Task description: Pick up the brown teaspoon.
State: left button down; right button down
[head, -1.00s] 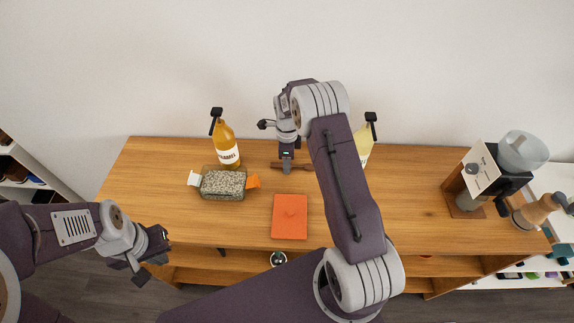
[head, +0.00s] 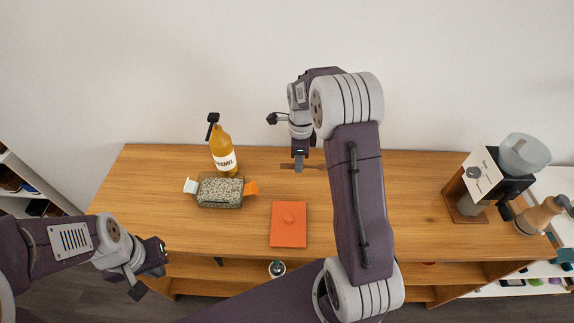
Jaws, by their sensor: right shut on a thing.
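The brown teaspoon (head: 316,167) is a thin dark strip near the back of the wooden cabinet top. My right gripper (head: 299,167) points down and is shut on the teaspoon, which sticks out on both sides of the fingers. The fingers hide its middle, and I cannot tell how far it is above the wood. My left gripper (head: 161,255) is at the lower left, in front of the cabinet and away from the teaspoon. Its fingers are too small and dark to tell whether they are open.
The cabinet top (head: 400,200) carries an amber bottle (head: 223,152), a patterned box with orange and white ends (head: 220,193), and an orange board (head: 288,232). A coffee grinder (head: 488,185) stands at the right. My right arm covers part of the middle.

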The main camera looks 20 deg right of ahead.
jog(key=s+d+r, duration=0.3)
jog(key=s, duration=0.2)
jog(key=shift+s+r+b, duration=0.25)
jog(key=shift+r+b, duration=0.1)
jog(key=c, duration=2.1)
grip_release()
grip_shut()
notch_tip(320, 180, up, 9)
jog(key=p, duration=0.8)
jog(key=shift+f, duration=0.15)
